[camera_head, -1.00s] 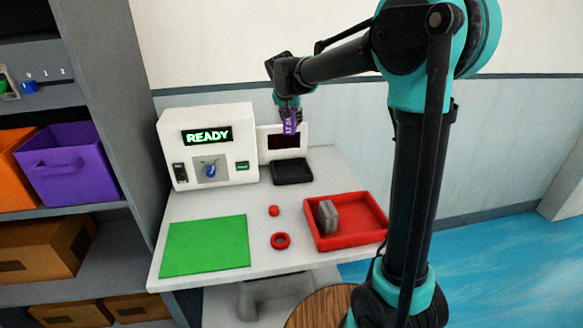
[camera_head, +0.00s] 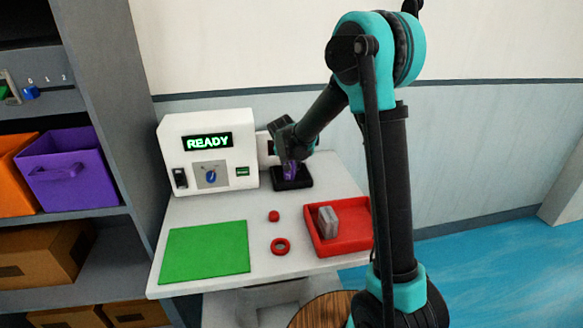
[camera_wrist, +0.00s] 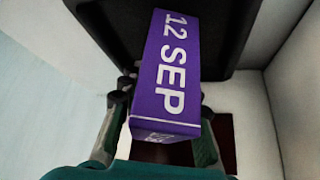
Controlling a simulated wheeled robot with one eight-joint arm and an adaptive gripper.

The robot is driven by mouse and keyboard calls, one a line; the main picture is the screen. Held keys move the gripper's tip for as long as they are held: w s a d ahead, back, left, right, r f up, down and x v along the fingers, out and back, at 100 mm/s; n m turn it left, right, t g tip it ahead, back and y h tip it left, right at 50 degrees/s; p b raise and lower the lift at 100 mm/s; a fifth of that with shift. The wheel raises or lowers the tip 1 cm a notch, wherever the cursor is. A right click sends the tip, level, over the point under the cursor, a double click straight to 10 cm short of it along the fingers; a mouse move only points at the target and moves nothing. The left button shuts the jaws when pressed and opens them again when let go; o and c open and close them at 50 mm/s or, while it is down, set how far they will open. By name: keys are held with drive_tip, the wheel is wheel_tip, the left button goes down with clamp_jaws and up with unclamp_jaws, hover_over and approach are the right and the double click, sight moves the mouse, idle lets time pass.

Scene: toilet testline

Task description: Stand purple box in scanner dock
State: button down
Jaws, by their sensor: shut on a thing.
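My gripper (camera_head: 289,155) is shut on a small purple box (camera_head: 290,172) above the black scanner dock (camera_head: 305,183). In the wrist view the purple box (camera_wrist: 172,75) shows white "12 SEP" lettering, with my gripper's fingers (camera_wrist: 165,102) on both sides. The black dock (camera_wrist: 228,35) lies beyond it. In the head view the box looks about upright, its lower end at the dock. I cannot tell whether it touches the dock floor. My gripper partly hides the white scanner panel (camera_head: 264,147) behind.
A white machine reading "READY" (camera_head: 207,150) stands left of the dock. On the table are a green mat (camera_head: 205,250), a red button-like piece (camera_head: 274,216), a red ring (camera_head: 281,246) and a red tray (camera_head: 350,245) holding a grey block (camera_head: 328,229). A purple bin (camera_head: 70,170) sits on the left shelf.

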drive_tip(key=shift+f, duration=0.55)
drive_tip(key=shift+f, duration=0.1)
drive_tip(key=c, duration=1.1)
unclamp_jaws()
drive_tip(key=v, duration=1.2)
